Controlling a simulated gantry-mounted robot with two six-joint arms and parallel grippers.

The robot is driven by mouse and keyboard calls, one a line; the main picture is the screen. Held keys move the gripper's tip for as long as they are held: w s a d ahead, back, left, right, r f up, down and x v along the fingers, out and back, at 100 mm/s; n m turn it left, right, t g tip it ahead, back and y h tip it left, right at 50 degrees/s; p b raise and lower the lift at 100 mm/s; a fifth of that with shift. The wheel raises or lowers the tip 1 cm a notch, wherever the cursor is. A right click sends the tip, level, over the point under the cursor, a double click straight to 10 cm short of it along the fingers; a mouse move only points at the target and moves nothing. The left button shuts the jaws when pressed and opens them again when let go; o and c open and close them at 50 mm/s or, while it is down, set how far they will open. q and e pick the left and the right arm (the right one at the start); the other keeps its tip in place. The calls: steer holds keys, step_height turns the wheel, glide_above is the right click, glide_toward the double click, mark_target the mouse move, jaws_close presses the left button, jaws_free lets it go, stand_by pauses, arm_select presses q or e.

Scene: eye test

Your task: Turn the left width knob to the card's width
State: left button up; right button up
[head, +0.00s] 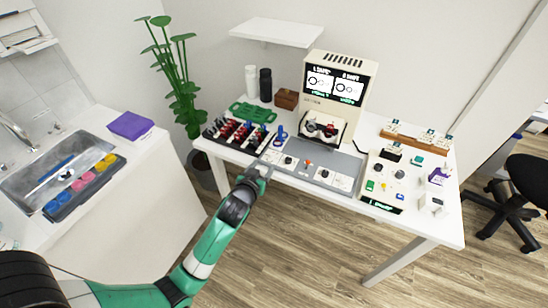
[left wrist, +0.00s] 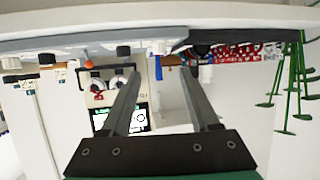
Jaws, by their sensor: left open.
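A grey control panel (head: 312,181) lies along the front of the white table. It bears a left black knob (head: 288,160), an orange-red knob (head: 307,163) and a right black knob (head: 325,173); their labels are too small to read. My left gripper (head: 260,170) is at the panel's left front edge, left of the left black knob and apart from it. In the left wrist view, which looks upside down, my open, empty left gripper (left wrist: 160,78) has the left black knob (left wrist: 123,51) and a pale knob (left wrist: 158,47) beyond its fingers. My right gripper is out of view.
A beige machine (head: 340,90) with a two-part screen (head: 336,86) stands behind the panel. A dark rack (head: 238,134) of red-and-black items and a blue item (head: 281,135) are at left. A cream box (head: 384,184) with small controls is at right.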

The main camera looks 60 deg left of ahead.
mark_target(272, 153)
arm_select(q)
steer(key=b+x, duration=0.4)
steer(key=x, duration=0.6)
steer(key=shift+w+a, duration=0.1)
steer(key=shift+w, duration=0.05)
steer(key=shift+c, duration=0.2)
jaws_close()
